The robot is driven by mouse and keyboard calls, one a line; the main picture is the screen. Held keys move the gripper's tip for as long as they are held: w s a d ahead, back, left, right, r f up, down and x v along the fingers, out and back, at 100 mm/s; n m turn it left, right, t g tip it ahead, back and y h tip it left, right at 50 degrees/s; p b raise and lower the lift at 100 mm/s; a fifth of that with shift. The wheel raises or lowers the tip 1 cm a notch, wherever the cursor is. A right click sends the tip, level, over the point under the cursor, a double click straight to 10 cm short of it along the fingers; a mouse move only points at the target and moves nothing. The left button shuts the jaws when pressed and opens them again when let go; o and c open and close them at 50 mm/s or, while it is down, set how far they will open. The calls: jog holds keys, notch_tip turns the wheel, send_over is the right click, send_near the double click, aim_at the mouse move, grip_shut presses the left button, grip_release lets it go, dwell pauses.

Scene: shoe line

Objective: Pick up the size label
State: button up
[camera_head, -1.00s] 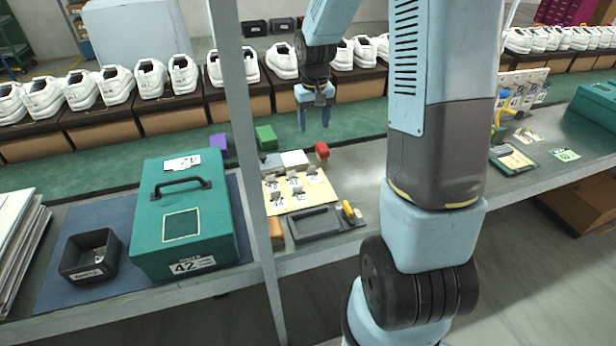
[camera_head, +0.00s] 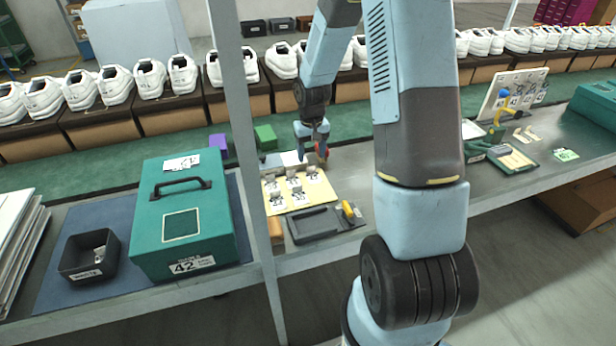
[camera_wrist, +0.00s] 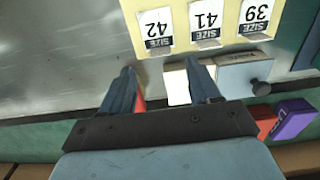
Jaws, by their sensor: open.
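Several white size labels stand on a yellow board (camera_head: 318,198) on the bench in the head view. The wrist view shows this board (camera_wrist: 182,43) with the labels for size 42 (camera_wrist: 157,28), size 41 (camera_wrist: 205,20) and size 39 (camera_wrist: 254,14) upside down. My gripper (camera_head: 313,157) is above the bench just behind the board. In the wrist view my gripper (camera_wrist: 158,78) is open, its fingers pointing toward the board's edge, with no label between them. A red block is partly hidden by one finger, and a white block (camera_wrist: 178,86) is beside the other.
A green box (camera_head: 182,240) marked 42 and a black bin (camera_head: 90,256) stand at left. A dark tray (camera_head: 314,224) lies in front of the board. A post rises left of the board.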

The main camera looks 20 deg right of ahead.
aim_at(311, 173)
jog(key=shift+s+f, duration=0.1)
jog(key=shift+f, duration=2.45)
jog(key=shift+c, duration=0.3)
jog(key=c, duration=1.1)
